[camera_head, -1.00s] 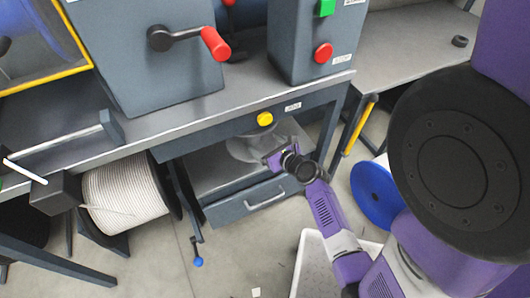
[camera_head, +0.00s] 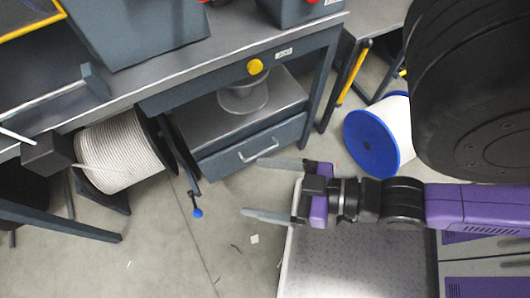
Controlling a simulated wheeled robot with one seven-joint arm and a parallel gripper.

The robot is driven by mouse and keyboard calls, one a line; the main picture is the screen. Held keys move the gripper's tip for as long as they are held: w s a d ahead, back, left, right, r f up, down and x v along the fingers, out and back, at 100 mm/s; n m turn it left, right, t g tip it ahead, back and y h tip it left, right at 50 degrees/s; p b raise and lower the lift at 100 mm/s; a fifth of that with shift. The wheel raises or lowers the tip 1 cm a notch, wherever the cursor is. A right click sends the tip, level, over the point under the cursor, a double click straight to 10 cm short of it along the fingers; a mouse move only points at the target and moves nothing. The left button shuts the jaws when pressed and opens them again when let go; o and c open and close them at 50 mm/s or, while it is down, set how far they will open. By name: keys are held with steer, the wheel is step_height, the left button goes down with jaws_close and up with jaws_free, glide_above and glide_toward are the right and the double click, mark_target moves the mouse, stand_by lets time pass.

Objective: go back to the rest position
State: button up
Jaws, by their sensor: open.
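My gripper (camera_head: 262,189) shows in the middle of the head view, at the end of my purple and black arm reaching in from the right. Its two grey fingers point left and are spread wide apart. Nothing is between them, only grey floor behind. The gripper is in front of the grey drawer unit (camera_head: 215,149) and over the edge of a light, textured platform. It touches nothing that I can make out.
A grey workbench (camera_head: 190,58) with a yellow button (camera_head: 255,66) stands at the back. A cable spool (camera_head: 118,152) is at left, and a blue-rimmed spool (camera_head: 370,143) stands right of the drawer unit. A blue-tipped lever (camera_head: 197,212) hangs below the bench.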

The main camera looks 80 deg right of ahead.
steer(key=shift+s+a+r+n+y, duration=0.2)
steer(key=shift+a+r+n+y, duration=0.1)
steer(key=shift+r+n, duration=0.3)
step_height(320, 180, up, 16)
steer(key=p, duration=1.6)
steer(key=shift+f, duration=0.1)
steer(key=shift+c, duration=0.5)
